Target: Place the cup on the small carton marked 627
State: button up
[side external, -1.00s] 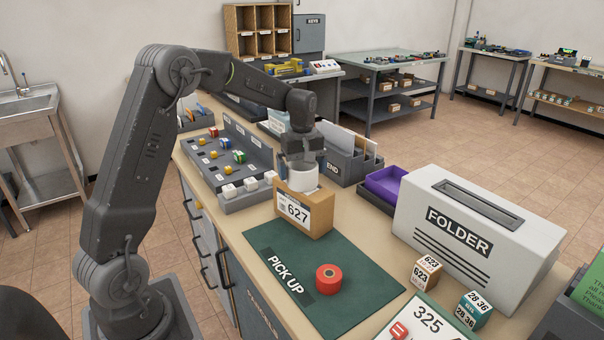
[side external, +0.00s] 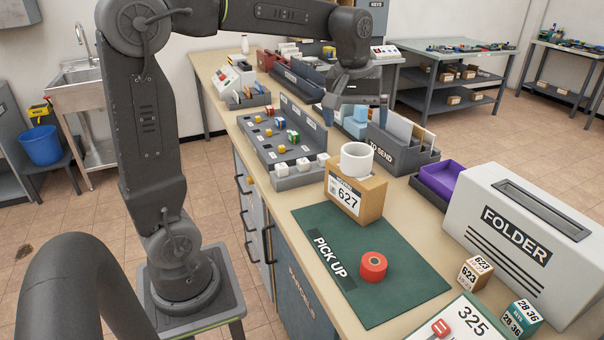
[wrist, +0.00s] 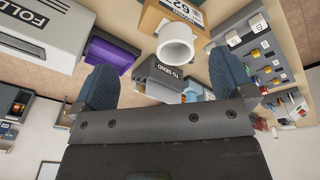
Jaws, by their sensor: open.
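A white cup (side external: 356,159) stands upright on top of the small carton marked 627 (side external: 370,199), at the back edge of the green mat. In the wrist view the cup (wrist: 175,44) sits on the carton (wrist: 150,18), ahead of and between the fingers without touching them. My gripper (side external: 355,104) is raised above and behind the cup, clear of it. Its two blue-grey fingers (wrist: 166,85) are spread wide with nothing between them.
The green PICK UP mat (side external: 400,290) carries a red roll (side external: 373,266). A purple tray (side external: 449,178), the FOLDER box (side external: 520,235) and the TO SEND holder (side external: 400,152) stand to the right and behind. A grey sorting rack (side external: 270,150) lies left of the carton.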

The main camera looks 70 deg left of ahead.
jog(key=s+d+f+m+t, duration=0.1)
jog(key=s+d+f+m, duration=0.1)
jog(key=s+d+m, duration=0.3)
jog(key=s+d+f+m+t, duration=0.2)
jog(key=s+d+m, duration=0.2)
jog(key=s, duration=0.8)
jog(key=shift+s+d+f+m+t+h, duration=0.3)
jog(key=shift+d+f+m, duration=0.1)
jog(key=shift+d, duration=0.1)
